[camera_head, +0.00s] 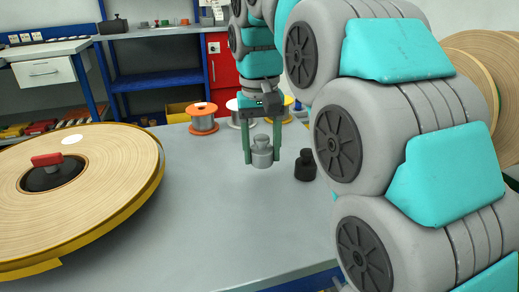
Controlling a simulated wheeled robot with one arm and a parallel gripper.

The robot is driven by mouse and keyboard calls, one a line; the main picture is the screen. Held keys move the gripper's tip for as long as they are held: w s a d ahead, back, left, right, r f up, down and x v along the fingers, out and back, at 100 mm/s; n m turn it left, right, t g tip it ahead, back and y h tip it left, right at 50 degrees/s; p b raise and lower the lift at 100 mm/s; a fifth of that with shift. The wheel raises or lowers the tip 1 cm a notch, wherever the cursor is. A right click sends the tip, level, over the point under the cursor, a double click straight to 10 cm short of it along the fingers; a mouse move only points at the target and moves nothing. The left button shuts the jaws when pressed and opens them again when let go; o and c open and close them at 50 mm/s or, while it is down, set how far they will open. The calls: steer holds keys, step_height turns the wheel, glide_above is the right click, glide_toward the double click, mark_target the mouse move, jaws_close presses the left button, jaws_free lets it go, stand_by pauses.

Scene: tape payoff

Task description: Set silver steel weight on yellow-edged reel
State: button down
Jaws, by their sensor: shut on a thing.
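My gripper (262,150) points down over the middle of the grey table, with one green finger on each side of the silver steel weight (262,156). It is shut on the weight, which looks held above the table, though the gap is hard to judge. Behind it stand an orange-edged reel (203,121), a white-edged reel (235,106) and a yellow-edged reel (288,103). The yellow-edged reel is at the back right, partly hidden behind my gripper and arm.
A black weight (305,167) stands on the table (215,220) just right of my gripper. A large tape roll (90,165) with a red-handled black hub fills the left side. The front middle of the table is clear. My arm covers the right side.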

steer(key=s+d, duration=0.1)
steer(key=s, duration=0.3)
steer(key=s+d+r+b, duration=0.1)
steer(key=s, duration=0.4)
steer(key=s+d, duration=0.2)
steer(key=s, duration=0.2)
steer(key=shift+s+r, duration=0.15)
steer(key=shift+s, duration=0.1)
steer(key=shift+s+a, duration=0.1)
